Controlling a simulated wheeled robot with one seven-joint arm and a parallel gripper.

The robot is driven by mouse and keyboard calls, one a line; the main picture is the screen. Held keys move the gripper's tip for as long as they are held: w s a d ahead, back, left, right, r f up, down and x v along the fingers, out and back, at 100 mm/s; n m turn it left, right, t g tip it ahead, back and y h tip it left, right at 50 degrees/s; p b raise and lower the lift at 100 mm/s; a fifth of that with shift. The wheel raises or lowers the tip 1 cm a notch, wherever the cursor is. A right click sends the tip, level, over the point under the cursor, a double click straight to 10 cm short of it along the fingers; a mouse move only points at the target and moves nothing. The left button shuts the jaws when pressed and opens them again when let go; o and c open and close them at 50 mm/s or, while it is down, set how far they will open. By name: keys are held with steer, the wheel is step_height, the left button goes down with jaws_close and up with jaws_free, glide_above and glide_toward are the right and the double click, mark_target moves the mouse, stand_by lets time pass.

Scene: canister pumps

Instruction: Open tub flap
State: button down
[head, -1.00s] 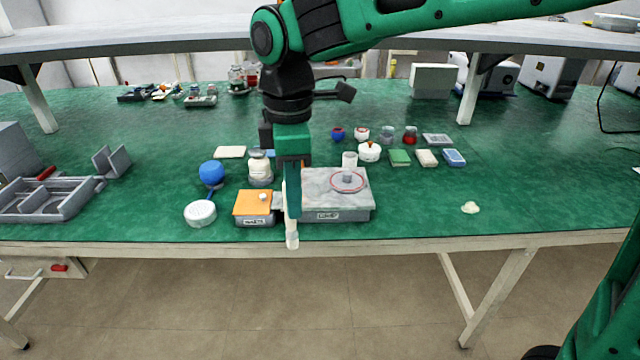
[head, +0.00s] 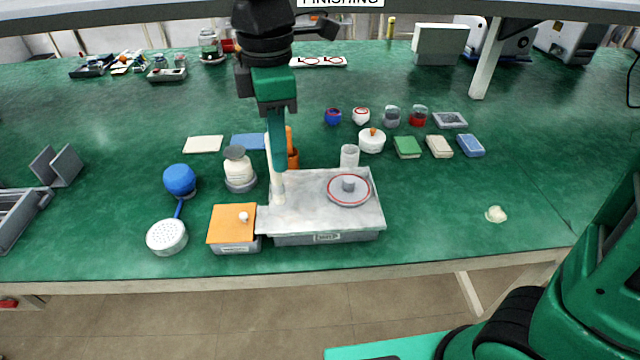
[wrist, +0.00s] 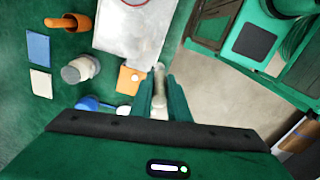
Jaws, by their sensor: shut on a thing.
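A small grey tub (head: 234,246) with an orange flap (head: 230,222) and a white knob (head: 243,217) stands near the table's front edge. The flap lies flat over it. It also shows in the wrist view (wrist: 130,82), left of the fingers. My gripper (head: 279,180) points down, to the right of the tub and apart from the knob. It is shut on a pale rod-like thing (wrist: 159,92), which shows between the teal fingers in the wrist view. In the head view the gripper overlaps the left part of the grey slab; its height above it is unclear.
The grey slab (head: 310,208), with a red-ringed disc (head: 349,189), is close right of the tub. A cream bottle (head: 238,168) stands behind. The table front right is mostly clear.

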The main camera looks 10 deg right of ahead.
steer(key=w+d+f, duration=0.7)
steer(key=d+f, duration=0.2)
steer(key=f, duration=0.2)
steer(key=shift+d, duration=0.1)
stand_by(0.3)
steer(key=c, duration=1.7)
jaws_free()
steer(key=shift+w+f, duration=0.1)
step_height(320, 180, up, 12)
steer(key=shift+r, duration=0.15)
